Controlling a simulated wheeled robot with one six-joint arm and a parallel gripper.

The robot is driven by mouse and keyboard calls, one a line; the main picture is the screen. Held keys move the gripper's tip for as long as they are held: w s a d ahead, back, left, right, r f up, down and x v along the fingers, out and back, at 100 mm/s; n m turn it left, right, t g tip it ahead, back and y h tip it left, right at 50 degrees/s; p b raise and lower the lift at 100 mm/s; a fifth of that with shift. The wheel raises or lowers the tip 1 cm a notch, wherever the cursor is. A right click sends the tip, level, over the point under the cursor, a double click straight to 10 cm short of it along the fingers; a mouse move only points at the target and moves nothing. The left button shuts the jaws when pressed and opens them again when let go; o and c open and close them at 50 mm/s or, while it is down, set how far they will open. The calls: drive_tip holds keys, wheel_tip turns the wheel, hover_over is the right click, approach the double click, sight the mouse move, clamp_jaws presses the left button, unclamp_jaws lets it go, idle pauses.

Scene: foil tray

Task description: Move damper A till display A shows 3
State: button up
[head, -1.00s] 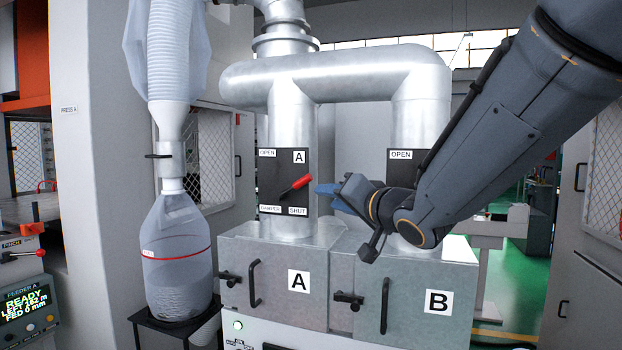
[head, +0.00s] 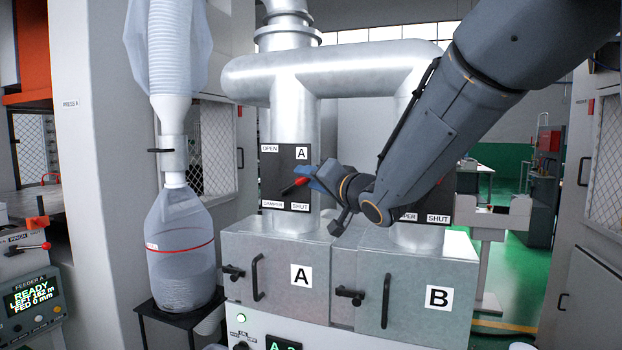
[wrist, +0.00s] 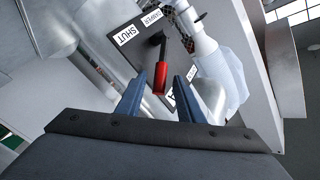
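Damper A (head: 270,170) is a black plate on the left duct, labelled OPEN, A, DAMPER and SHUT. Its lever has a red handle (head: 300,182) that points right and slightly up. My gripper (head: 317,176) is at the handle's outer end in the head view. In the wrist view my gripper (wrist: 159,98) is open, and the red handle (wrist: 161,78) reaches between the tips of its blue fingers, nearer the left picture-side finger without clear contact. Display A (head: 282,346) is cut off by the bottom edge; its digit cannot be read surely.
Damper B's plate (head: 436,217) is partly hidden behind my arm. Boxes A (head: 270,250) and B (head: 410,265), with black handles, stand below the ducts. A collecting bag (head: 180,250) hangs at left. Feeder A's panel (head: 30,300) is far left.

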clamp_jaws()
drive_tip(key=shift+r, duration=0.1)
drive_tip(key=p, duration=0.3)
drive_tip(key=shift+a+r+n+g, duration=0.25)
drive_tip(key=shift+r+n+g, duration=0.05)
drive_tip(key=shift+r, duration=0.05)
unclamp_jaws()
drive_tip(key=shift+w, duration=0.1)
drive_tip(key=shift+d, duration=0.1)
